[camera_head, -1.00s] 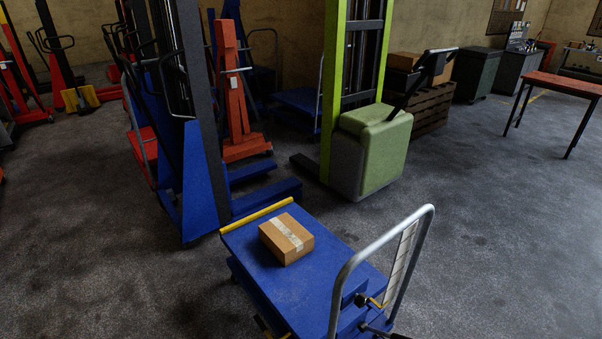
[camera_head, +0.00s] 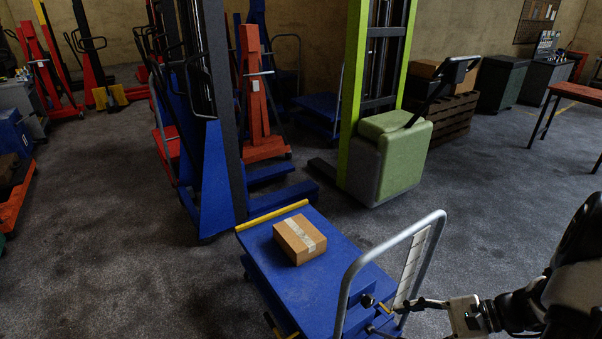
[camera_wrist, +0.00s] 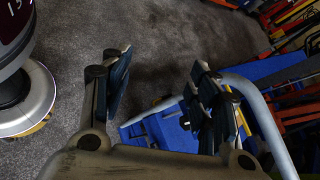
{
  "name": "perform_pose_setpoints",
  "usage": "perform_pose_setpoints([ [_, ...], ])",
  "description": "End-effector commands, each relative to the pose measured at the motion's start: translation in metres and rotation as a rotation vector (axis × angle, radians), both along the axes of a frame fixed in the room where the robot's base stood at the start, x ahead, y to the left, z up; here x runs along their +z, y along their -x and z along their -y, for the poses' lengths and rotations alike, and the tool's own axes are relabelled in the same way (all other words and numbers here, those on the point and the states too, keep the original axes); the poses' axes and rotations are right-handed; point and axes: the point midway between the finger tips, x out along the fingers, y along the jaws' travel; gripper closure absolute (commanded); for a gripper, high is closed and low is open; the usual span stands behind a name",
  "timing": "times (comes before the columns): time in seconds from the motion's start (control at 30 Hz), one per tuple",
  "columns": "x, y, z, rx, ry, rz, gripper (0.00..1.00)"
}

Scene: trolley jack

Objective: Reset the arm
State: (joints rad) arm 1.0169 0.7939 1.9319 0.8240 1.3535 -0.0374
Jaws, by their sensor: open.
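My gripper (camera_head: 432,303) is at the lower right in the head view, beside the handle of the blue trolley jack (camera_head: 300,285). In the wrist view my gripper (camera_wrist: 165,85) has its two dark fingers spread apart, with nothing between them but floor. The silver trolley handle (camera_wrist: 262,110) passes behind the right finger there. I cannot tell whether the gripper touches the handle. The dark lever with a yellow part (camera_head: 385,308) is close to the fingertips and partly hidden.
A taped cardboard box (camera_head: 299,239) lies on the trolley platform. A blue stacker (camera_head: 215,180) and a green stacker (camera_head: 390,155) stand just beyond it. A red-topped table (camera_head: 575,91) is at the right. Floor is clear at left and right of the trolley.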

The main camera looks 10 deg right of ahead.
Motion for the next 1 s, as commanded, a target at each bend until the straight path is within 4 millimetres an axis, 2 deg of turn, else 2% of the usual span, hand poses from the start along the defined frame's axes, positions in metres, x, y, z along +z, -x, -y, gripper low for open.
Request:
perform_pose_setpoints([
  [0.03,0.020,-0.003,-0.016,0.088,0.075,0.012,0.45],
  [0.2,0.067,0.006,-0.064,0.349,0.306,0.055,0.45],
  [0.5,0.131,0.043,-0.129,0.754,0.726,0.223,0.45],
  [0.73,0.167,0.077,-0.158,0.999,1.048,0.435,0.45],
  [1.0,0.191,0.102,-0.172,1.156,1.330,0.688,0.45],
])
